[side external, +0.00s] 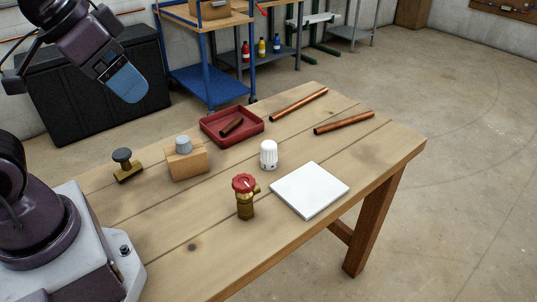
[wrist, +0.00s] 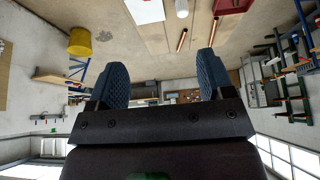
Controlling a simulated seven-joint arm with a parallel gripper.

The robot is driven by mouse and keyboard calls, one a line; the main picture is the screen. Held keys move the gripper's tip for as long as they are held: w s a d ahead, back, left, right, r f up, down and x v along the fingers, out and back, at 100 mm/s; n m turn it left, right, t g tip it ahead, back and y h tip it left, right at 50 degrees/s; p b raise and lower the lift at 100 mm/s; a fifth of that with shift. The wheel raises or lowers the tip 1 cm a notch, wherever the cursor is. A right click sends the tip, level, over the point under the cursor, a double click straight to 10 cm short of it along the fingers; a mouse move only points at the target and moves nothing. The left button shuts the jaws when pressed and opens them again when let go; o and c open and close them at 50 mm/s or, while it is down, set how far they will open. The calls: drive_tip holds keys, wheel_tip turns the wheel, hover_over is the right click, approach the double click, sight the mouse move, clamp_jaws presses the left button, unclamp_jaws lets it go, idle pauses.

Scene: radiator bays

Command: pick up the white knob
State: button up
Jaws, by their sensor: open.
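The white knob (side external: 268,155) stands upright on the wooden table, between the red tray and the white square plate. In the wrist view the white knob (wrist: 182,9) shows at the top edge, partly cut off. My gripper (side external: 125,83) is raised high at the upper left of the side view, well away from the knob. In the wrist view my gripper (wrist: 162,60) has its two blue fingers wide apart with nothing between them.
A red-handled brass valve (side external: 245,198) and white plate (side external: 310,190) are near the knob. Behind are a red tray (side external: 215,137) with a dark pipe piece and two copper pipes (side external: 300,104). A wooden block (side external: 187,163) with a grey knob and dark-capped brass fitting (side external: 126,168) stand left.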

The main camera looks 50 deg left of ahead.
drive_tip(key=w+a+f+m+g+y, duration=0.1)
drive_tip(key=w+f+m+g+y, duration=0.3)
drive_tip(key=w, duration=0.7)
drive_tip(key=m+g+y, duration=0.2)
drive_tip(key=m+y, duration=0.7)
drive_tip(key=m, duration=0.1)
approach(272, 149)
drive_tip(key=s+a+r, duration=0.3)
drive_tip(key=s+r, duration=0.3)
drive_tip(key=d+f+m+t+y, duration=0.1)
drive_tip(key=f+m+t, duration=0.1)
drive_tip(key=f, duration=0.1)
drive_tip(key=w+d+f+m+t+y, duration=0.1)
drive_tip(key=f+m, duration=0.2)
drive_tip(key=w+d+f+m+t+y, duration=0.1)
drive_tip(key=d+f+m+t+y, duration=0.1)
drive_tip(key=f, duration=0.2)
drive_tip(key=shift+w+d+f+t, duration=0.1)
drive_tip(key=shift+w+t, duration=0.05)
drive_tip(key=shift+t, duration=0.15)
drive_tip(key=x, duration=1.3)
drive_tip(key=shift+d, duration=0.1)
drive_tip(key=c, duration=1.1)
